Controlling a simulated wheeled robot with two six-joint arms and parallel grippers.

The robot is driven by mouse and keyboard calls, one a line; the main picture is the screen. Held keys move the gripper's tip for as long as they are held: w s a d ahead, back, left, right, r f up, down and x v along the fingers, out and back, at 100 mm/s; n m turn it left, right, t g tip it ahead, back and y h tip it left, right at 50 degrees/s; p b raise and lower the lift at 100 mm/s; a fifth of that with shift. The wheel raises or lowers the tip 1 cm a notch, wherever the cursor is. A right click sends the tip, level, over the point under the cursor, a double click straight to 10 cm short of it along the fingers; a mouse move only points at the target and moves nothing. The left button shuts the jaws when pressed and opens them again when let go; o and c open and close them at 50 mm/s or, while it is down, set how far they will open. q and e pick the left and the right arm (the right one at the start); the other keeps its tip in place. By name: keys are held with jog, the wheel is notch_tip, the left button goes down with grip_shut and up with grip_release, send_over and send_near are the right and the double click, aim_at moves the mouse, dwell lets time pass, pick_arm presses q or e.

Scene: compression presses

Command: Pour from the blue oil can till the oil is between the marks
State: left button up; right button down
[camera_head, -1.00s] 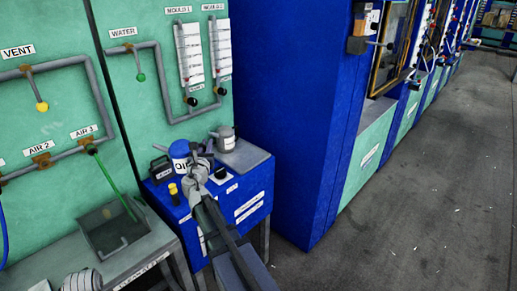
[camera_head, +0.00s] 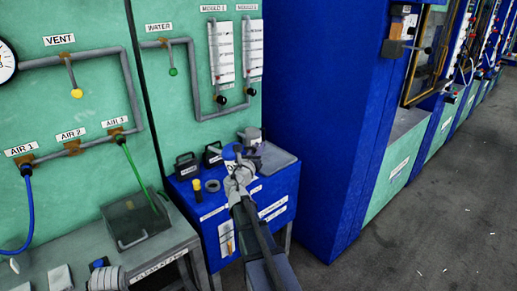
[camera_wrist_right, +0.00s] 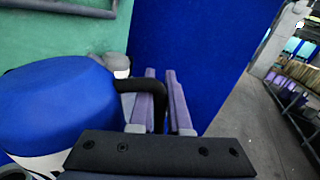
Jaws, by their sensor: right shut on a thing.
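The blue oil can (camera_head: 230,152) is above the top of the blue cabinet, partly hidden by my right gripper. My right gripper (camera_head: 240,168) is shut on its black handle. In the right wrist view, the can's blue top (camera_wrist_right: 60,98) fills the left side, and the black handle (camera_wrist_right: 150,87) runs between the two fingers (camera_wrist_right: 163,103) of the gripper. My left gripper is not in view.
The blue cabinet (camera_head: 211,212) carries two black cans (camera_head: 187,165), a yellow-topped fitting (camera_head: 197,190), a dark ring (camera_head: 212,186) and a grey can (camera_head: 251,135) behind. A tall blue panel (camera_head: 318,110) stands close on the right. A grey bench (camera_head: 185,237) is at left.

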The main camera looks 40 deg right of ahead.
jog(key=shift+w+a+r+n+t+b, duration=0.1)
jog(key=shift+w+a+r+n+t, duration=0.3)
jog(key=shift+n, duration=1.05)
jog(key=shift+w+a+r+n+t+b, duration=0.2)
jog(key=shift+w+a+n, duration=0.35)
jog(key=shift+n, duration=0.95)
jog(key=shift+w+a+r+n+t+b, duration=0.1)
jog(key=shift+w+a+r+n+t, duration=0.3)
jog(key=shift+n, duration=1.05)
jog(key=shift+f, duration=0.15)
jog(key=shift+s+d, duration=0.15)
jog(key=shift+s, duration=0.05)
jog(key=shift+w+a+r+n+p, duration=0.35)
jog(key=shift+r+n+p, duration=0.1)
jog(key=shift+r+n, duration=0.05)
jog(key=shift+w+a+r+n+p, duration=0.3)
jog(key=shift+w+r+n+p, duration=0.05)
jog(key=shift+r+n+p, duration=0.15)
dwell(2.2)
